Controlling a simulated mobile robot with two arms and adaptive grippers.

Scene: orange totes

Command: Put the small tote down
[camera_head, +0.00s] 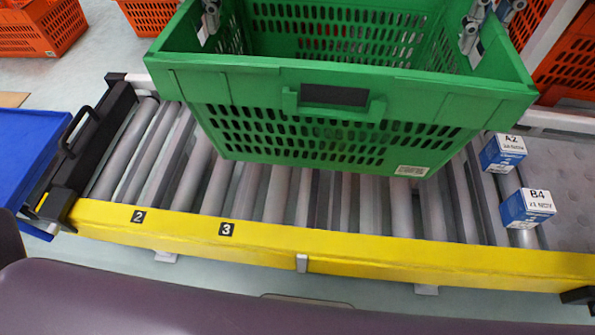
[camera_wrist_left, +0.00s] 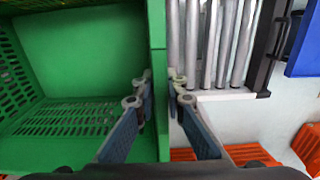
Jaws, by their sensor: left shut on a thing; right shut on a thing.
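The small tote is a green crate (camera_head: 330,125) with slotted walls, over the roller conveyor (camera_head: 270,195) in the head view. It looks upright and roughly level; I cannot tell whether its bottom touches the rollers. My left gripper (camera_head: 211,14) is shut on its left wall. In the left wrist view, the fingers of my left gripper (camera_wrist_left: 159,92) are on either side of the green wall (camera_wrist_left: 158,30). My right gripper (camera_head: 470,32) is shut on its right wall, partly cut off by the top edge. The part of the tote I see inside is empty.
Two blue-and-white boxes, A2 (camera_head: 503,153) and B4 (camera_head: 527,207), stand right of the tote. A yellow rail (camera_head: 340,258) runs along the conveyor's near side. Rollers at the left are bare. A blue surface (camera_head: 35,155) lies further left. Orange totes (camera_head: 40,28) stand behind.

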